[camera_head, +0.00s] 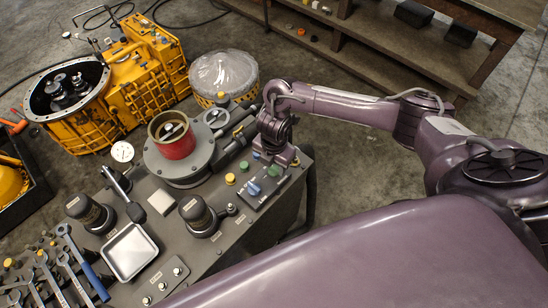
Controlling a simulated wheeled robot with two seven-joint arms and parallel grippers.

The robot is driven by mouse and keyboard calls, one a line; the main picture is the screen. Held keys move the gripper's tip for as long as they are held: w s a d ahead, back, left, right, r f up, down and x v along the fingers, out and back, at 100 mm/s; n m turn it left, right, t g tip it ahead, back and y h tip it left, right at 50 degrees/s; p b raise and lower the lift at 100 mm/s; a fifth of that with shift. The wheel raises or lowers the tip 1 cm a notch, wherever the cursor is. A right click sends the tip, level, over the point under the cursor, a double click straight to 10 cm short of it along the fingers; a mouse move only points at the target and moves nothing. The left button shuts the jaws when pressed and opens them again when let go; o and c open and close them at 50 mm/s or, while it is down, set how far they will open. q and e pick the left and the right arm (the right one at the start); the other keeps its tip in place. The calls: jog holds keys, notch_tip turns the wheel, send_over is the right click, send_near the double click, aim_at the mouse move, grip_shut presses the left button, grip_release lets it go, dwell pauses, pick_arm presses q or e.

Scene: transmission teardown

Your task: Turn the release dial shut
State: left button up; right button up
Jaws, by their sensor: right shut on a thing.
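My right gripper (277,158) points down at the far right corner of the grey bench (232,247), its arm coming in from the right. It is shut on what looks like the release dial, which the gripper hides almost wholly. Beside the fingertips is a small control panel (262,198) with a blue knob (254,189) and a green button (272,171). The blue knob is clear of the fingers. The angle of the held dial cannot be made out. My left gripper is not in view.
A grey round fixture with a red cup (178,146) stands left of the gripper. A yellow gearbox housing (152,70) and a clear-topped basket (223,72) are behind. A white tray (130,251) and wrenches (75,262) lie front left. A wooden shelf (385,55) stands at the back.

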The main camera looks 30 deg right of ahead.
aim_at(274, 166)
jog(key=shift+r+m+p, duration=0.1)
jog(key=shift+m+p, duration=0.3)
jog(key=shift+m, duration=0.4)
jog(key=o, duration=1)
notch_tip(274, 166, up, 6)
jog(key=shift+w+f, duration=0.1)
jog(key=shift+w, duration=0.05)
jog(key=shift+r, duration=0.95)
